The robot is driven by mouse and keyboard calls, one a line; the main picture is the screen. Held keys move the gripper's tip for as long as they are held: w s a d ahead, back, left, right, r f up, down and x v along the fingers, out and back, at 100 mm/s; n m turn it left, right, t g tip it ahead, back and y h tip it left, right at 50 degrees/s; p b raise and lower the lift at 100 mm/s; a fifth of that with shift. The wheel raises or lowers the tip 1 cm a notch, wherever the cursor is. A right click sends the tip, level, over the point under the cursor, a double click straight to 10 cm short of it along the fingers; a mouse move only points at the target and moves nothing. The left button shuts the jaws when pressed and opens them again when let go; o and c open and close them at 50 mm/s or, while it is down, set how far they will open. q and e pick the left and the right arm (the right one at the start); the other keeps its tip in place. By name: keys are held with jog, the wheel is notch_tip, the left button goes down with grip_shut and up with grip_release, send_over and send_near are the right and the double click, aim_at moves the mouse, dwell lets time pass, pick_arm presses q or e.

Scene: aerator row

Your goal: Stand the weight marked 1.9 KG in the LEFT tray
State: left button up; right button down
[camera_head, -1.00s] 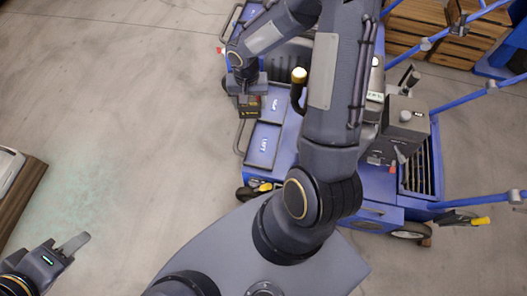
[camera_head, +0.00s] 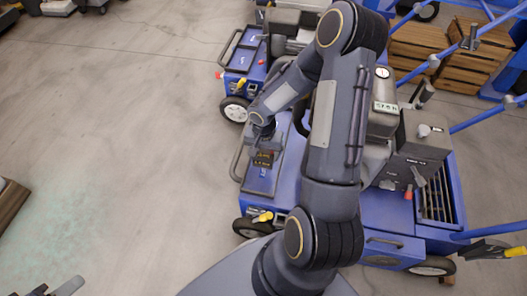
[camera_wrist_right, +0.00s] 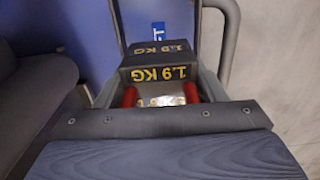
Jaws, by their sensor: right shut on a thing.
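The dark weight (camera_head: 263,158) has yellow lettering. In the right wrist view the weight (camera_wrist_right: 155,68) reads 1.9 KG on two faces. My right gripper (camera_wrist_right: 160,97) is shut on it, with red pads on both sides; in the head view the gripper (camera_head: 262,142) points down at the cart. The blue tray (camera_head: 260,181) lies under and in front of the weight. Part of its label, ending in "FT", shows beyond the weight in the wrist view. I cannot tell whether the weight touches the tray floor. My left gripper (camera_head: 58,289) is partly cut off at the bottom left, its fingertips apart.
The blue cart (camera_head: 385,210) carries a grey box (camera_head: 422,140) and a gauge unit right of my right arm. A grey side rail (camera_head: 237,160) runs along the tray. A second blue cart (camera_head: 240,62) stands behind.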

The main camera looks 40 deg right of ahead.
aim_at(264, 161)
jog(key=shift+w+f+b, duration=0.1)
jog(key=shift+f+b, duration=0.75)
jog(key=shift+f, duration=1.45)
jog(key=shift+f, duration=0.1)
jog(key=shift+f, duration=0.1)
jog(key=shift+c, duration=1.6)
grip_release()
